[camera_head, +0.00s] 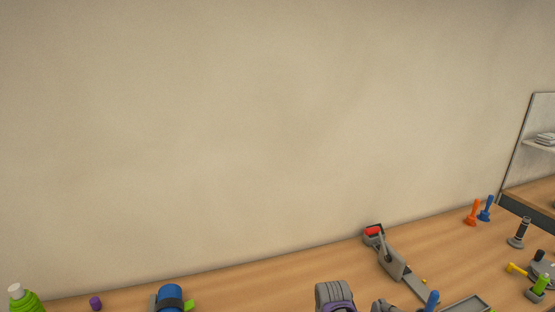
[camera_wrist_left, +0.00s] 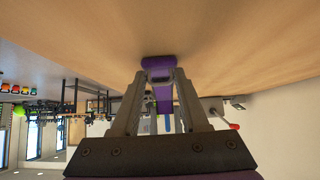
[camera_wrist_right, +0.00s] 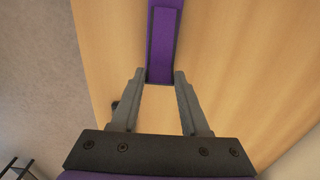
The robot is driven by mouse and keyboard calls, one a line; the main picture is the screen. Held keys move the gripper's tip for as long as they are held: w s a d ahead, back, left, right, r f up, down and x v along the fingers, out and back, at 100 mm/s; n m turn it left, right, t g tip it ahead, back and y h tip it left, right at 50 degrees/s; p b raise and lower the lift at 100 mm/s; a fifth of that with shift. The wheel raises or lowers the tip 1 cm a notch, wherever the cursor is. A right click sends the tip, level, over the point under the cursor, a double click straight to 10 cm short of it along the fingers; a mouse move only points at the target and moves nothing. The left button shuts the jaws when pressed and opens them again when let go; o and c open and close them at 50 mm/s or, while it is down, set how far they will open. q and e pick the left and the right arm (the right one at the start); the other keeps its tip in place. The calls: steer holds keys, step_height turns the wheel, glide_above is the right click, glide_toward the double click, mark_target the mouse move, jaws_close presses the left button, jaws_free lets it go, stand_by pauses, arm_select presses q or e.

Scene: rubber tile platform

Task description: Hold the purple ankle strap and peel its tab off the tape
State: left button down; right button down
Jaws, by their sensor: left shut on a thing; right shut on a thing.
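The purple strap shows in the left wrist view (camera_wrist_left: 160,63) with a wider end at the fingertips and a narrow band running back between the fingers. My left gripper (camera_wrist_left: 159,72) is shut on it. In the right wrist view the strap (camera_wrist_right: 164,35) is a long flat purple band with a darker edge, running up over the wood. My right gripper (camera_wrist_right: 160,73) is shut on its near end, a finger at each side. The tab and tape cannot be told apart from the band.
A grey lever tool (camera_head: 392,263) lies right of centre, near a grey tray (camera_head: 468,305). Orange (camera_head: 473,212) and blue pegs stand farther right.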

steer(key=shift+s+a+r, duration=0.1)
steer(key=shift+s+a, duration=0.2)
steer(key=shift+s, duration=0.2)
steer(key=shift+s+a+r, duration=0.25)
steer(key=shift+a+r, duration=0.15)
steer(key=shift+a, duration=0.15)
steer(key=shift+c, duration=2)
jaws_free()
steer(key=shift+s, duration=0.1)
steer(key=shift+w+r, duration=0.2)
step_height(320, 180, up, 7)
